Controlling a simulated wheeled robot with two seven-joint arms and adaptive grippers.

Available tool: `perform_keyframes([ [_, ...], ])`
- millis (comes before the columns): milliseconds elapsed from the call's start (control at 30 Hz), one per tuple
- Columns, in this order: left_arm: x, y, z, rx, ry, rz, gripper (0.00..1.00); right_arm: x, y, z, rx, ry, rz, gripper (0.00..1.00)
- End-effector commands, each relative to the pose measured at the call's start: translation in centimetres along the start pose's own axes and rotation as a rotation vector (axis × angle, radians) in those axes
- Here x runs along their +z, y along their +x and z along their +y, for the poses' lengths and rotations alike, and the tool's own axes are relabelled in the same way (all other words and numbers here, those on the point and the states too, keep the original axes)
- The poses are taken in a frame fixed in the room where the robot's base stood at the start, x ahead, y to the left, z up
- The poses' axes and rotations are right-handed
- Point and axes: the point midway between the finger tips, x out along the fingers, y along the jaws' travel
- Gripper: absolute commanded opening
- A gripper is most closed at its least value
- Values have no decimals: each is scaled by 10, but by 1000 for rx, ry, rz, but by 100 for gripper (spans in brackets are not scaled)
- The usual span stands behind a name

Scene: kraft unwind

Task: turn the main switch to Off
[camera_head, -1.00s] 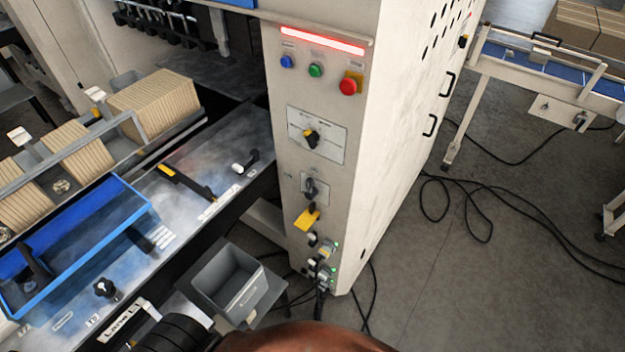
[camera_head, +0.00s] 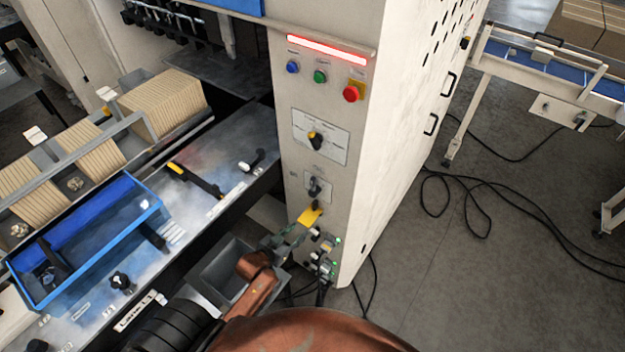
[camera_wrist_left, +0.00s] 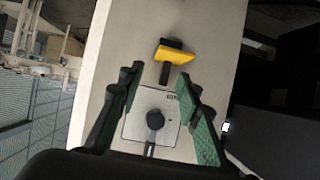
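On the front of the pale cabinet are two rotary switches. The lower one (camera_head: 314,187) has a dark knob on a small grey plate, above a yellow piece (camera_head: 310,214). Their lettering is too small to read. My left gripper (camera_head: 290,236) is low in front of the cabinet, below the yellow piece. In the left wrist view its green-padded fingers (camera_wrist_left: 157,88) are open and empty. Between them shows a plate with a dark knob (camera_wrist_left: 154,120), apparently the lower switch. My right gripper is not in view.
Blue, green and red buttons (camera_head: 351,93) sit higher on the cabinet under a red light bar (camera_head: 327,50). Small plugs and connectors (camera_head: 326,246) are low on it. A grey bin (camera_head: 222,272) stands beside my left arm. Cables (camera_head: 470,205) lie on the floor at right.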

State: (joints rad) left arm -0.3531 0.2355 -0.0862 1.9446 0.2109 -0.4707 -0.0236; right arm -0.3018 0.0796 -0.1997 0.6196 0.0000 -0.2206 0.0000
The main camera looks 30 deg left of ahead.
Motion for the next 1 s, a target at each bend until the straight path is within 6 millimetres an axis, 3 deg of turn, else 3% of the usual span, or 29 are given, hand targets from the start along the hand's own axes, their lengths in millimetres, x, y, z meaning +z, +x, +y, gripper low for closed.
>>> perform_keyframes([
  [33, -36, 2, -6, 4, 2, 97, 32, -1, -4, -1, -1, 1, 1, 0],
  [100, -78, 2, -13, 7, -3, 225, 32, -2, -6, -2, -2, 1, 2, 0],
  [200, -122, -3, -21, 9, -10, 363, 32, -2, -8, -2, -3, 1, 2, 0],
  [300, -146, -8, -25, 10, -15, 440, 32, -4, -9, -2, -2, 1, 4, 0],
  [467, -162, 0, -27, 11, -19, 475, 32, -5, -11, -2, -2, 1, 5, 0],
  [700, -179, 34, -26, 11, -17, 472, 32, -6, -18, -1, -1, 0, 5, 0],
  [1000, -188, 58, -26, 10, -17, 469, 32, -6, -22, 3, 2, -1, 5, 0],
])
